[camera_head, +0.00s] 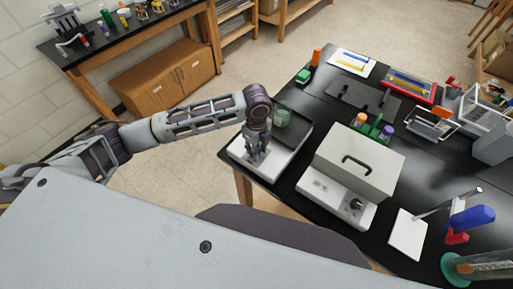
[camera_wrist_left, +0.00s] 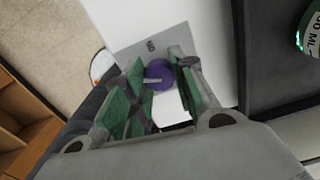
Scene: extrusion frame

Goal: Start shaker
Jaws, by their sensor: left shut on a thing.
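The shaker (camera_head: 275,178) is a white box with a dark platform (camera_head: 297,130) at the near left corner of the black table. A greenish container (camera_head: 282,117) stands on the platform; part of it shows in the left wrist view (camera_wrist_left: 312,38). My left gripper (camera_head: 255,158) points down at the shaker's near left end. In the left wrist view, a purple knob (camera_wrist_left: 158,72) on a grey panel (camera_wrist_left: 150,45) sits between the green-padded fingers of my left gripper (camera_wrist_left: 159,82), which is shut on it. My right gripper is not in view.
A grey-white device with a black handle (camera_head: 355,165) stands right of the shaker. A side bench (camera_head: 120,35) stands at upper left.

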